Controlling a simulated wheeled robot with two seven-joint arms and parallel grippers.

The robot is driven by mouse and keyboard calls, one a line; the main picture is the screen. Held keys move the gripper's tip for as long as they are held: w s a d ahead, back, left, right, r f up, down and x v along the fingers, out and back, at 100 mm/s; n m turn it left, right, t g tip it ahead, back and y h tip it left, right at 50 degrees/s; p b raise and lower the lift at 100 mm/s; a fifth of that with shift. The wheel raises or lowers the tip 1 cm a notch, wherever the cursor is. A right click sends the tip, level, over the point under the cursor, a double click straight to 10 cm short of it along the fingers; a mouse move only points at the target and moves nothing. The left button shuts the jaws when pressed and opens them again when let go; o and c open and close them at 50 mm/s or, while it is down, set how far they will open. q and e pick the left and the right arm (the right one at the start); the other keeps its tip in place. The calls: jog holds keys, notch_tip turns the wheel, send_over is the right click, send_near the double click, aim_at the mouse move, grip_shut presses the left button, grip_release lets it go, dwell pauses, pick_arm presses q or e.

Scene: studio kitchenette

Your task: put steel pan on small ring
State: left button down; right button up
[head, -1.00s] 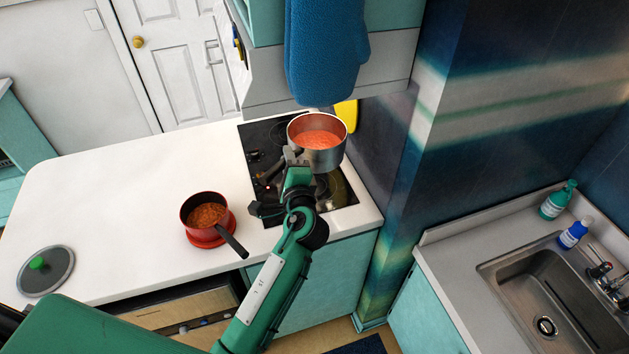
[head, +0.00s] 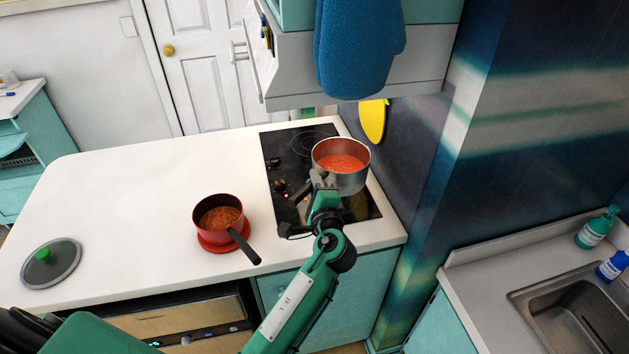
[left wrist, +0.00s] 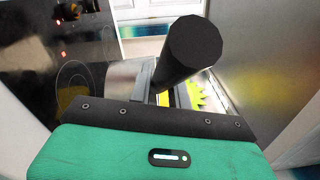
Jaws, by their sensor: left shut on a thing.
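The steel pan (head: 358,181), filled with orange-red food, is upright at the right side of the black hob (head: 283,165). My left gripper (head: 321,181) is shut on its black handle (left wrist: 187,50), on the near side of the pan. I cannot tell whether the pan touches the hob. One ring (head: 316,142) shows at the hob's far end, and a ring outline (left wrist: 76,84) shows beside the pan in the left wrist view. The pan hides part of the hob, so I cannot tell which ring is the small one. My right gripper is not in view.
A red pan (head: 206,230) with food stands on a red mat (head: 216,248) on the white counter, its black handle towards me. A glass lid (head: 61,268) lies at the left. A blue mitt (head: 355,45) hangs above the hob, close to the wall. The counter's middle is clear.

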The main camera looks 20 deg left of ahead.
pick_arm(q)
notch_tip(320, 180, down, 10)
jog(key=b, duration=0.7)
jog(key=shift+r, duration=0.1)
jog(key=c, duration=1.6)
grip_release()
jog(key=shift+f, duration=0.2)
jog(key=o, duration=0.3)
jog(key=shift+s, duration=0.1)
jog(key=shift+r, duration=0.1)
